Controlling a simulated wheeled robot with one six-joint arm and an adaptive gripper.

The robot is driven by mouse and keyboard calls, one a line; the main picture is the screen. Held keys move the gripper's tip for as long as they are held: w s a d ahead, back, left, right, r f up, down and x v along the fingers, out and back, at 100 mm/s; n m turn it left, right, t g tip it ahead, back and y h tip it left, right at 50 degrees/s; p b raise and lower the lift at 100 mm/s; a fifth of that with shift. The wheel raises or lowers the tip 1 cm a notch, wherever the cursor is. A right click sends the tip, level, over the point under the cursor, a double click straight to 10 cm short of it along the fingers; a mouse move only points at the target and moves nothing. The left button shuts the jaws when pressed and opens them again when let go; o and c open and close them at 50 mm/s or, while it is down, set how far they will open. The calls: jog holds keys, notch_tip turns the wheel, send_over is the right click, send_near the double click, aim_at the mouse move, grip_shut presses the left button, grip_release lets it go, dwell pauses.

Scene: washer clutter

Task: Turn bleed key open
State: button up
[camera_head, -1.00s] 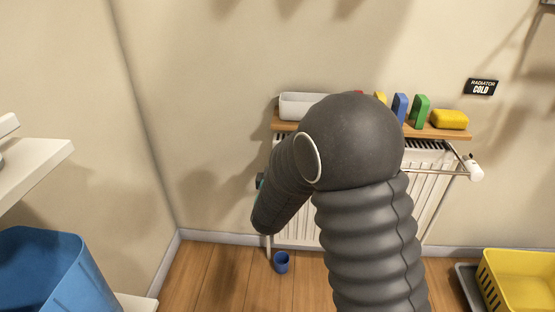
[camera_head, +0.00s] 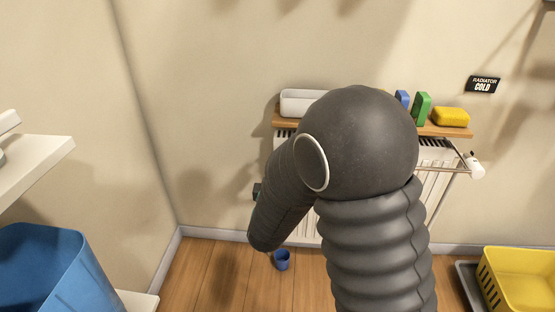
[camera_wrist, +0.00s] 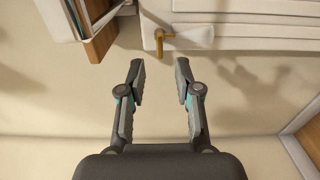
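The brass bleed key (camera_wrist: 161,42) shows in the wrist view at the edge of the white radiator (camera_wrist: 240,32), with a pale, blurred shape beside it. My gripper (camera_wrist: 159,68) is open and empty. Its two fingertips point toward the key, one on each side of its line, and a gap seems to remain between them and the key. In the head view my arm covers much of the radiator (camera_head: 433,190), and the key and most of my gripper are hidden there.
A blue cup (camera_head: 282,261) stands on the floor below. A yellow basket (camera_head: 520,278) is at right, a blue bin (camera_head: 45,270) at left.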

jog(key=s, duration=0.6)
jog(key=shift+s, duration=0.3)
jog(key=shift+a, duration=0.1)
